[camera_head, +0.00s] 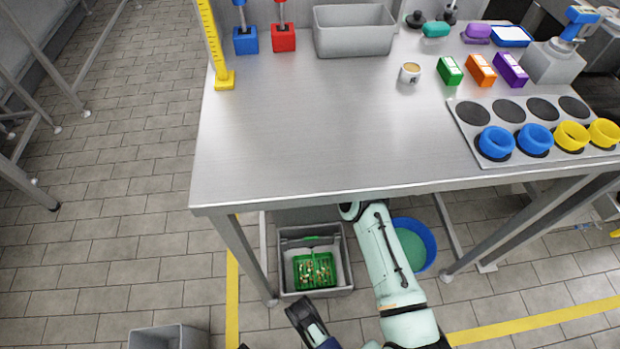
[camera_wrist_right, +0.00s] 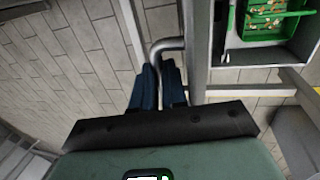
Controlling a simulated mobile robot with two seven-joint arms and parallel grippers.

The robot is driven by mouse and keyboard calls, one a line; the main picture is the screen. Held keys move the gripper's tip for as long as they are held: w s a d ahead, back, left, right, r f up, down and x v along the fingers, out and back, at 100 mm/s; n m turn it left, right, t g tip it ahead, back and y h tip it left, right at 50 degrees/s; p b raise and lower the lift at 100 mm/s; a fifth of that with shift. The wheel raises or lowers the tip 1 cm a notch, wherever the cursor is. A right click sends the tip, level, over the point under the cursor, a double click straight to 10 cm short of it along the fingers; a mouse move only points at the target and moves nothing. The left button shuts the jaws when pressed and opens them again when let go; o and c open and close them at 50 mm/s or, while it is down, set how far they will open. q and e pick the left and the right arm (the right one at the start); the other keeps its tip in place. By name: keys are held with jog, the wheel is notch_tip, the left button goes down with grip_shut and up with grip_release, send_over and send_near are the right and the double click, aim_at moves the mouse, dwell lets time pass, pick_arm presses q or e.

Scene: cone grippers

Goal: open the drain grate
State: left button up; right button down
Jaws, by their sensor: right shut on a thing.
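My right gripper (camera_wrist_right: 158,88) shows in the right wrist view with its blue fingers shut on a bent grey bar handle (camera_wrist_right: 168,44). The handle joins a long grey edge (camera_wrist_right: 198,60), which may be the drain grate seen nearly edge-on; I cannot tell how far it is tilted. Beside it is a grey drain box (camera_head: 342,270) with a green basket (camera_head: 314,270) of small bits inside. The basket also shows in the wrist view (camera_wrist_right: 268,18). In the head view the tabletop hides my right gripper. My left gripper (camera_head: 303,314) is low, in front of the box; its jaws are unclear.
The steel table (camera_head: 300,150) overhangs the drain area, with its front edge above my right arm. A blue-rimmed bucket (camera_head: 431,247) stands right of my right arm. A grey bin (camera_head: 165,338) is at the bottom left. Open tiled floor lies to the left.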

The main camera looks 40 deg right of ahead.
jog(key=shift+w+d+f, duration=0.15)
jog(key=shift+w+f, duration=0.25)
jog(key=c, duration=1.2)
grip_release()
jog(key=shift+o, duration=0.2)
jog(key=shift+w, duration=0.1)
jog(key=shift+r, duration=0.15)
